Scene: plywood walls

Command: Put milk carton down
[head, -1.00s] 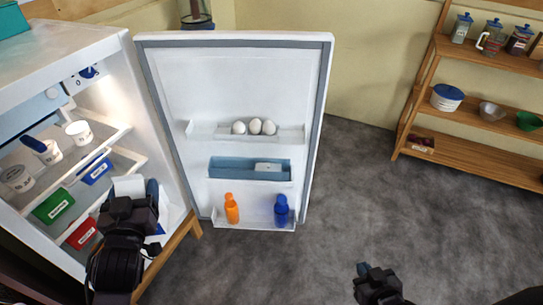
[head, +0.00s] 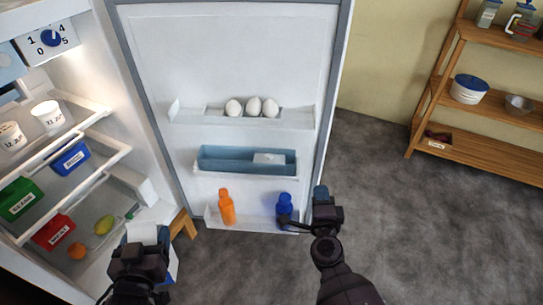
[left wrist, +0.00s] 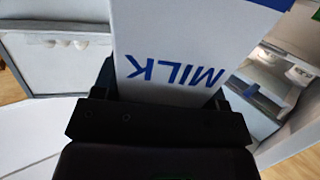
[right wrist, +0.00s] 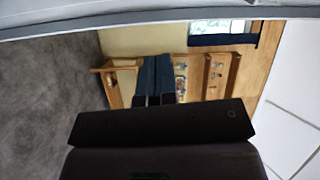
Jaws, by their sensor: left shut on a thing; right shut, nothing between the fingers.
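The white milk carton (left wrist: 178,45) with blue "MILK" lettering sits between the fingers of my left gripper, filling much of the left wrist view. In the head view the carton (head: 143,233) shows only in part behind my left gripper (head: 143,246), in front of the fridge's lower opening. Its base is hidden. My right gripper (head: 321,197) is shut and empty, by the lower right edge of the open fridge door (head: 235,60). Its closed fingers show in the right wrist view (right wrist: 154,78). I cannot tell whether they touch the door.
The open fridge holds cups (head: 48,115), a green box (head: 18,200), a blue box (head: 71,158), a red box (head: 53,232) and fruit (head: 104,225). The door racks hold eggs (head: 253,107), an orange bottle (head: 227,207) and a blue bottle (head: 284,206). A wooden shelf (head: 480,155) stands right; grey floor between is clear.

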